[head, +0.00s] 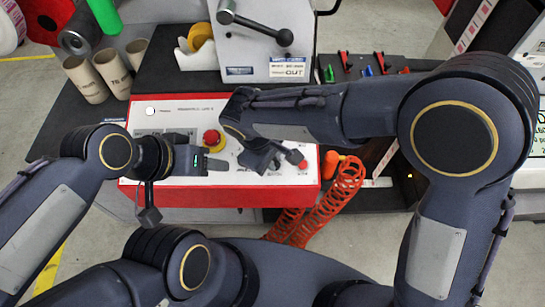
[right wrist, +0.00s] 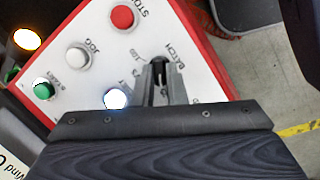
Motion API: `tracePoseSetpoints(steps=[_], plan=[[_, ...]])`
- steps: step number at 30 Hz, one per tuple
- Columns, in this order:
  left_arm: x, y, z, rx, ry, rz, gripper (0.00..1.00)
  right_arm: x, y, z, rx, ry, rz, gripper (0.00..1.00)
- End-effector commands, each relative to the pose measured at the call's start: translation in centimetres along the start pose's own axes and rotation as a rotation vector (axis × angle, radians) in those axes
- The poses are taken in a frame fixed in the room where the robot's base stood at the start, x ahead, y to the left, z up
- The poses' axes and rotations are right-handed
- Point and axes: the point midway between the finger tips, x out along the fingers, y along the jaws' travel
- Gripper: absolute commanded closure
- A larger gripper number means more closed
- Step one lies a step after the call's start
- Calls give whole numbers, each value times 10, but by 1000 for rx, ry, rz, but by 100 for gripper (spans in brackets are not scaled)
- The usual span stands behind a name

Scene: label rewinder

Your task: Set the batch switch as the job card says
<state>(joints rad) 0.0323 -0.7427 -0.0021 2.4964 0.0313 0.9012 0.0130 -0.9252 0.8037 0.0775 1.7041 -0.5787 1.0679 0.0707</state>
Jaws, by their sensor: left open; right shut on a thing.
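The batch switch (right wrist: 160,94) is a dark knob on the white-topped panel, below the BATCH lettering. My right gripper (right wrist: 162,90) has its fingers closed around it in the right wrist view. The fingers hide much of the knob, so I cannot read its setting. In the head view, my right gripper (head: 268,168) is low over the right part of the red-sided control panel (head: 150,198). My left gripper (head: 184,190) is open and empty, over the panel's left part. I cannot make out a readable job card.
Near the switch are a red STOP button (right wrist: 122,17), a white JOG button (right wrist: 76,57), a green button (right wrist: 43,90) and a lit white button (right wrist: 115,98). A red mushroom button (head: 212,138) stands between my grippers. An orange coiled hose (head: 340,190) hangs at the panel's right.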

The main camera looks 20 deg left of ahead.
Motion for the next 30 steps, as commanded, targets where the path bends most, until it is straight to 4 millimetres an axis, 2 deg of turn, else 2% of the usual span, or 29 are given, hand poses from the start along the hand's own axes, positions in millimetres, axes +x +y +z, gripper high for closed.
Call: tracePoseSetpoints(steps=[17,18,22,30], plan=[[0,0,0,0,0,0,52,-1,0,0,-35,2,11,100],[0,0,0,0,0,0,52,-1,0,0,-34,2,11,83],[0,0,0,0,0,0,52,-1,0,0,-33,2,10,66],[0,0,0,0,0,0,52,-1,0,0,-32,1,9,66]])
